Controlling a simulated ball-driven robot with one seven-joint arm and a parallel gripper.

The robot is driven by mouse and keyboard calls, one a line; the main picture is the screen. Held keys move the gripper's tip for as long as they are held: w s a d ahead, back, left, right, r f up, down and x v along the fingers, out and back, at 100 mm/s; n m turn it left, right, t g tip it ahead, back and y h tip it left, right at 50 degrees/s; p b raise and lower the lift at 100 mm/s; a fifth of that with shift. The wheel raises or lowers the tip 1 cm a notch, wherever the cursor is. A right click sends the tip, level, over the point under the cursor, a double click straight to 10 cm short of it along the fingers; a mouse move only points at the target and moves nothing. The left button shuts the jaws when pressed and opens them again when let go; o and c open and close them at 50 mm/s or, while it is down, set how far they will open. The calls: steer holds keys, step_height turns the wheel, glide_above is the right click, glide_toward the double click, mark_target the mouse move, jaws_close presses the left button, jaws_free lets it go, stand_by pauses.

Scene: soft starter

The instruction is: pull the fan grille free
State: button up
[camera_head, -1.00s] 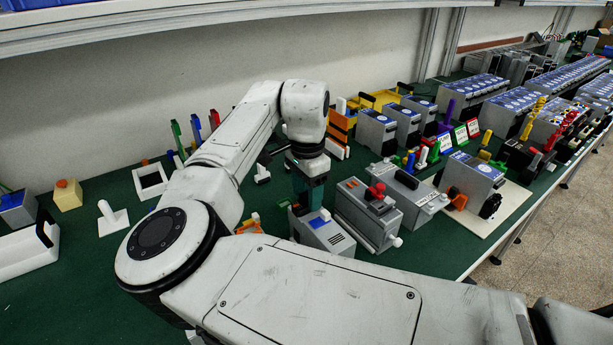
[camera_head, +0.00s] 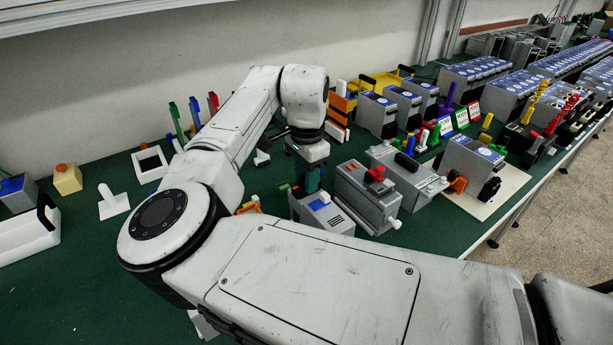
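My gripper (camera_head: 307,180) points down at mid-picture, over the back of a grey unit with a white and blue top (camera_head: 325,212). Its fingertips are hidden behind that unit and by the steep view, so I cannot tell whether they are open or touch anything. I cannot single out the fan grille for certain. A grey unit (camera_head: 470,160) on a white board at the right has a black, round, fan-like part (camera_head: 489,190) on its near side, well apart from my gripper.
A grey unit with a red knob (camera_head: 375,174) stands close right of my gripper, with another grey unit (camera_head: 408,172) beyond. Orange parts (camera_head: 249,206) lie to the left.

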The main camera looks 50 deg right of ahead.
jaws_close()
steer(key=shift+r+p, duration=0.65)
steer(key=shift+p, duration=0.2)
stand_by(0.8)
steer(key=shift+r+p, duration=1.85)
